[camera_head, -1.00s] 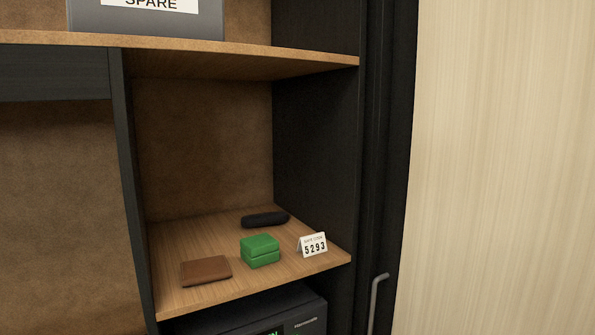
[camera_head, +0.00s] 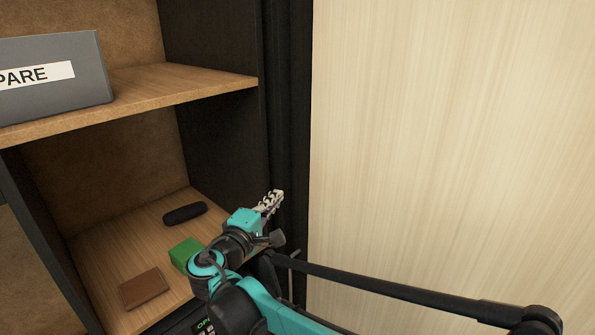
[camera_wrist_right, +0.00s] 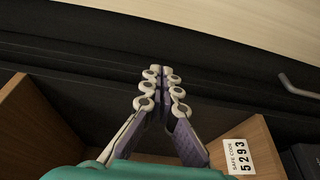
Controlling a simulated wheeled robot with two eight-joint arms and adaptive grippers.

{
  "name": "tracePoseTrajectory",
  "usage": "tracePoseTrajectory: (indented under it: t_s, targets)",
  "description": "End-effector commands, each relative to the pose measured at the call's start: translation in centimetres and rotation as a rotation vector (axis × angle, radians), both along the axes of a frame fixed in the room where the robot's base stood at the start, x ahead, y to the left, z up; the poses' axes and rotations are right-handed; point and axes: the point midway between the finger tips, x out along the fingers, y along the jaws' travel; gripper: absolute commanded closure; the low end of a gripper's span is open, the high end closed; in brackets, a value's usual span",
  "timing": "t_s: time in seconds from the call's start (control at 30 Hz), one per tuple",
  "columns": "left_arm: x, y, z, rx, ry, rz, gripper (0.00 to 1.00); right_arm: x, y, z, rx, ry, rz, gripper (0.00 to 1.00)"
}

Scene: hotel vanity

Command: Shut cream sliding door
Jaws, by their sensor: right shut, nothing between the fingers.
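The cream sliding door (camera_head: 450,130) is the broad pale wood-grain panel filling the right of the head view, beside the open cupboard. It also shows along the top of the wrist view (camera_wrist_right: 250,20). A dark upright strip (camera_head: 286,90) runs along its left edge. A grey bar handle (camera_wrist_right: 298,88) shows at the right of the wrist view; in the head view my arm partly hides it. My right gripper (camera_head: 274,201) is shut and empty, in front of the dark strip; its fingertips (camera_wrist_right: 162,75) point at dark surface, left of the handle. My left gripper is out of view.
The shelf (camera_head: 112,230) holds a brown wallet (camera_head: 144,288), a green box (camera_head: 184,254) and a dark case (camera_head: 185,213). A safe-code card (camera_wrist_right: 238,157) shows in the wrist view. A grey box (camera_head: 55,80) stands on the upper shelf (camera_head: 190,88).

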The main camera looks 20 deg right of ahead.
Motion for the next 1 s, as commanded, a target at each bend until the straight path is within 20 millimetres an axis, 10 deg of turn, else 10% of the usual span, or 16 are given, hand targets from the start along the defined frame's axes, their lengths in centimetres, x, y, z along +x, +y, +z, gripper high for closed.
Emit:
tracePoseTrajectory:
  t_s: [0.57, 1.0]
  targets:
    - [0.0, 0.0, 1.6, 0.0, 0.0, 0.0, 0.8, 6.8, -7.7, 0.2, -0.007, -0.002, -0.004, 1.0]
    - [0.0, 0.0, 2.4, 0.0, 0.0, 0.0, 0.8, 2.9, -8.9, 0.1, -0.006, -0.002, -0.001, 1.0]
